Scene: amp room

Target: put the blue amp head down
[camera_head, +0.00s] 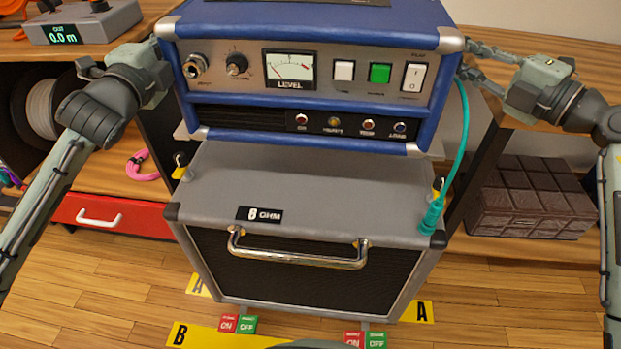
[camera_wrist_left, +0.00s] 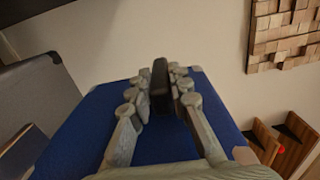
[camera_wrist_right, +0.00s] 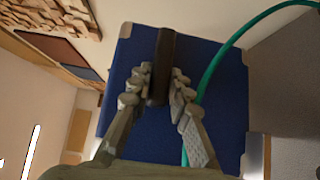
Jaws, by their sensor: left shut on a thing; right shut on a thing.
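The blue amp head (camera_head: 320,110) has silver corners, a level meter and a lit green button. It is held between my two arms, above or on the rear of the grey 8 ohm cabinet (camera_head: 300,190); I cannot tell whether they touch. My left gripper (camera_head: 158,62) is at its left side, shut on a dark side handle (camera_wrist_left: 160,85). My right gripper (camera_head: 470,60) is at its right side, shut on the other dark handle (camera_wrist_right: 162,68). A teal cable (camera_head: 459,150) hangs down the amp head's right side to a plug by the cabinet's right edge.
Wooden shelves flank the cabinet. A grey box with a green display (camera_head: 82,22) stands at the upper left, and a red drawer (camera_head: 75,214) is below. A dark brown padded block (camera_head: 530,195) lies on the right shelf. Yellow floor strips (camera_head: 196,336) lie in front.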

